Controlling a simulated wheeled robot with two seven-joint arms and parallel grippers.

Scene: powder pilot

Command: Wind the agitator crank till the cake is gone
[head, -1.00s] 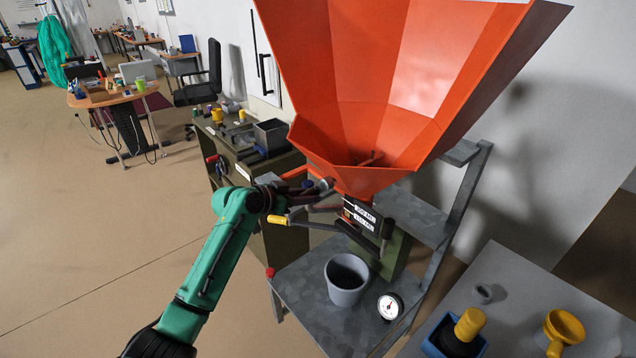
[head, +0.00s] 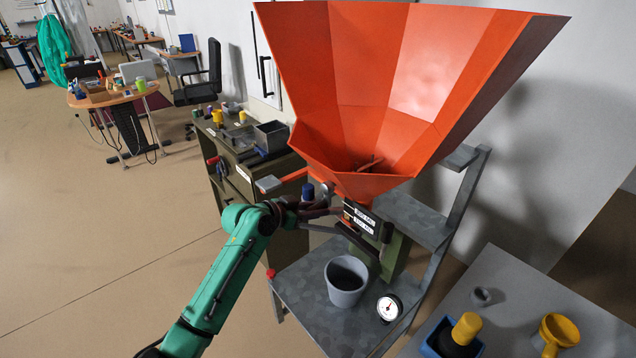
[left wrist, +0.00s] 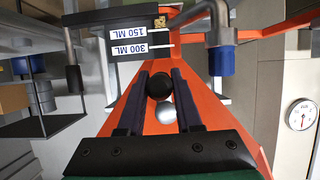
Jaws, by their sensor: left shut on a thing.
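The orange hopper (head: 400,100) stands over the shelf; a dark agitator bar (head: 368,163) shows at its bottom. I cannot make out any cake in it. My left gripper (head: 325,210) is beside the hopper's neck, below its rim. In the left wrist view its dark fingers (left wrist: 160,98) are closed around a round black knob (left wrist: 159,85), which looks like the crank's grip. A grey round end (left wrist: 165,113) shows just below the knob. The crank arm is mostly hidden. My right gripper is not in view.
A grey cup (head: 346,283) and a dial gauge (head: 389,307) stand on the metal shelf (head: 300,290) below. A label plate (head: 364,218) and a blue-ended handle (head: 308,191) are close to the gripper. A bench (head: 500,275) with a yellow funnel is at right.

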